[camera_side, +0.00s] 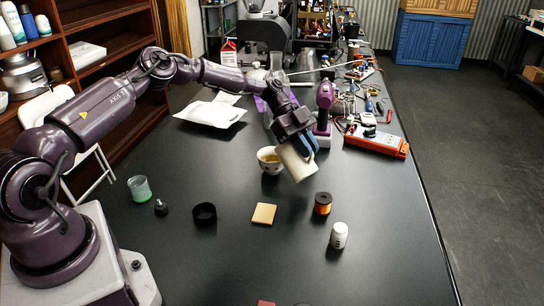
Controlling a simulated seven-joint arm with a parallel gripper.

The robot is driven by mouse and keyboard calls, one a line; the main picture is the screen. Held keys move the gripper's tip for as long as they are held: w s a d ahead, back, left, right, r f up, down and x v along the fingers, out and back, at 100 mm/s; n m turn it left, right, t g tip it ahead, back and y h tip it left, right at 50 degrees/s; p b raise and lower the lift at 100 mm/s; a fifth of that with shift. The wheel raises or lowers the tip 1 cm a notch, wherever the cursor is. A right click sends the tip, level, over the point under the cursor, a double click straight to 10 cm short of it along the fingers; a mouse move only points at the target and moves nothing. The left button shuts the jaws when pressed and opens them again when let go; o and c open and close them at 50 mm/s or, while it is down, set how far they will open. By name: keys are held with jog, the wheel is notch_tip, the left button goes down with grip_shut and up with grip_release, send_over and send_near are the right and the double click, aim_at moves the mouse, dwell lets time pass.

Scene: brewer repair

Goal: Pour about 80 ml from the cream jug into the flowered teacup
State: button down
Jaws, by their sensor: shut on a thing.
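My gripper (308,143) is shut on the cream jug (295,162), a plain cream-coloured vessel. The jug is held tilted above the dark table, just right of the teacup. The flowered teacup (268,164) is a small pale cup standing upright on the table, with a yellowish-brown tone inside it. The jug overlaps the cup's right side in this view, so part of the cup is hidden. I cannot tell whether the jug's mouth is over the cup, and no stream of liquid is clearly visible.
A purple drill (324,104) stands close behind the gripper, with an orange case (377,141) to its right. In front are a sponge-like square (264,214), an orange spool (322,203), a white bottle (339,235) and a black ring (204,213).

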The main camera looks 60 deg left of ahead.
jog(key=shift+d+f+y, duration=0.65)
jog(key=shift+f+y, duration=0.35)
jog(key=shift+y, duration=0.1)
dwell(1.1)
jog(key=shift+w+d+f+y, duration=0.1)
jog(key=shift+d+f+y, duration=0.3)
jog(key=shift+y, duration=0.1)
jog(key=d+y, duration=0.3)
jog(key=d+g+y, duration=0.1)
jog(key=y, duration=0.1)
jog(key=shift+w+d, duration=0.25)
jog(key=shift+d, duration=0.15)
jog(key=shift+d+f+y+b, duration=0.15)
jog(key=shift+d+y+b, duration=0.25)
jog(key=shift+y, duration=0.7)
